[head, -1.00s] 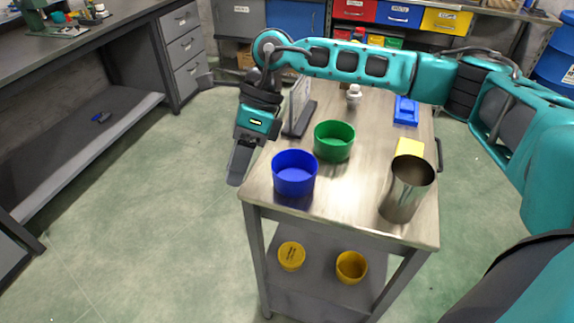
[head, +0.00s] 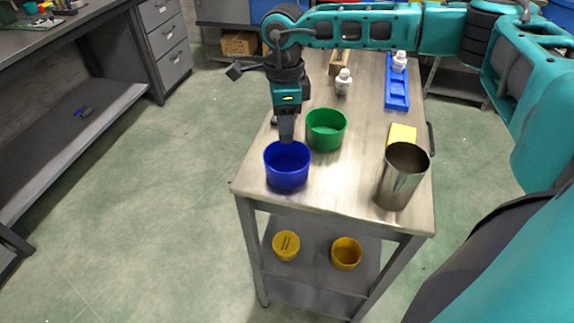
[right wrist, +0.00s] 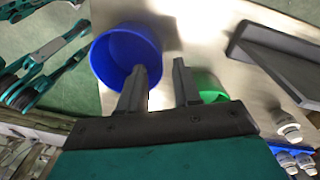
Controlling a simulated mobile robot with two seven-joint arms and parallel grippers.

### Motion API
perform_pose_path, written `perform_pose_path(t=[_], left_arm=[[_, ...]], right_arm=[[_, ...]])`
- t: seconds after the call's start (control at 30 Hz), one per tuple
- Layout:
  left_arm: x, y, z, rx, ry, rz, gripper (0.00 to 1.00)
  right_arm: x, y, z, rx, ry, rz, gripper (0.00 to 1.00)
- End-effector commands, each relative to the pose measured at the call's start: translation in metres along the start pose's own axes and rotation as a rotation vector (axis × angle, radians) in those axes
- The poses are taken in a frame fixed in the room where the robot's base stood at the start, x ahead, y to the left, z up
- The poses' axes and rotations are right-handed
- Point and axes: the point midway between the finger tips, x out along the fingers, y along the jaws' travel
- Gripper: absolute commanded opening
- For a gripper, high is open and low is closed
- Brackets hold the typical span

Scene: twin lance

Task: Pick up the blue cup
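The blue cup (head: 287,174) stands upright and open on the near left part of the cart top. It also shows in the right wrist view (right wrist: 112,62). My right gripper (head: 287,139) points down at the cup's far rim. In the right wrist view my right gripper (right wrist: 160,75) is open. One finger overlaps the cup's opening, and the other lies outside the rim, towards the green cup. I cannot tell whether the first finger is inside the cup or above it. My left gripper is not in view.
A green cup (head: 326,134) stands close behind the blue one. A tall metal beaker (head: 402,178) and a yellow block (head: 402,135) are to the right. White bottles and a blue tray (head: 397,92) are farther back. Two yellow containers sit on the lower shelf (head: 315,280).

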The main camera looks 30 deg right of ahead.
Motion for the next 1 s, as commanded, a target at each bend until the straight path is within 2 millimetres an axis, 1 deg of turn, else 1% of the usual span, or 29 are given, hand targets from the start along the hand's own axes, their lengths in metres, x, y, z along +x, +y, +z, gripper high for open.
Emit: perform_pose_path(t=[0.2, 0.3, 0.4, 0.6, 0.93, 1.0], left_arm=[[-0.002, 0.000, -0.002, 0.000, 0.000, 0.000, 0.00], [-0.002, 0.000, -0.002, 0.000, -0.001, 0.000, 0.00], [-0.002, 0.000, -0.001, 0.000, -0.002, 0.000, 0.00], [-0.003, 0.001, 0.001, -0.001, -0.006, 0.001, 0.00], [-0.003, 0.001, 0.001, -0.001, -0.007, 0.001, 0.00], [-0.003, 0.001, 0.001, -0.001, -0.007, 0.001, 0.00]], right_arm=[[0.033, 0.002, 0.001, 0.000, 0.002, 0.004, 0.33], [0.044, 0.002, 0.001, 0.001, 0.001, 0.003, 0.33], [0.049, 0.002, 0.001, 0.001, 0.001, 0.003, 0.33], [0.049, 0.002, 0.001, 0.001, 0.001, 0.002, 0.32], [0.048, 0.002, 0.001, 0.001, 0.000, 0.002, 0.00], [0.048, 0.002, 0.001, 0.001, 0.000, 0.002, 0.00]])
